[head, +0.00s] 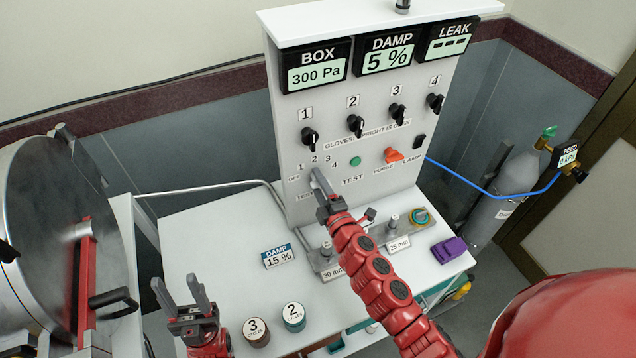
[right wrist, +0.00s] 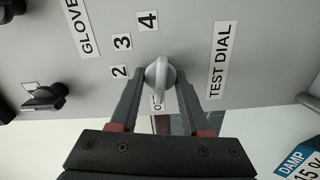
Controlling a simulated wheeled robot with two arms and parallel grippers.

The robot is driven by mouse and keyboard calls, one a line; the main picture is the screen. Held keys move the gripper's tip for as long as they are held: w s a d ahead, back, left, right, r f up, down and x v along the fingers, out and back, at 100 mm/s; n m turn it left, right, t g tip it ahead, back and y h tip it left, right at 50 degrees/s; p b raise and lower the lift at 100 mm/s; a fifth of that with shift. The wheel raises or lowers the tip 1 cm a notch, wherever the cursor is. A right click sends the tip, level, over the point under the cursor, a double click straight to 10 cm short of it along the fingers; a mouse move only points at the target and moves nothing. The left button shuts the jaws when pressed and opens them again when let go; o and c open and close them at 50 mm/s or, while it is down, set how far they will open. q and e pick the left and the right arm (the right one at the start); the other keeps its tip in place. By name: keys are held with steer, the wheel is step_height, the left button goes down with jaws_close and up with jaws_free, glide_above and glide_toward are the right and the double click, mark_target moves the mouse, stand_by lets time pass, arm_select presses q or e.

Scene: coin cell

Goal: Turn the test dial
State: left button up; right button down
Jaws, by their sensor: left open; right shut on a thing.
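The test dial (right wrist: 160,76) is a light grey knob with a raised grip on the white panel, and shows clearly in the right wrist view. My right gripper (head: 320,188) is shut on it, with one finger on each side of its grip. The labels 2, 3 and 4 stand in an arc beside the dial. The dial's grip lies over a partly hidden label that starts with O, and I do not see the label 1 in that view. My left gripper (head: 184,298) is open and empty over the left part of the white table.
On the table stand two labelled jars (head: 294,317), a DAMP 15 % card (head: 278,256) and a purple block (head: 449,249). A round metal hatch (head: 40,200) is at the left.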

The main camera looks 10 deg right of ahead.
steer(key=shift+m, duration=0.4)
steer(key=m, duration=0.3)
steer(key=shift+b, duration=0.35)
steer(key=shift+d+m, duration=0.1)
steer(key=shift+m, duration=1.9)
steer(key=shift+c, duration=1.9)
jaws_free()
steer(key=shift+r, duration=0.1)
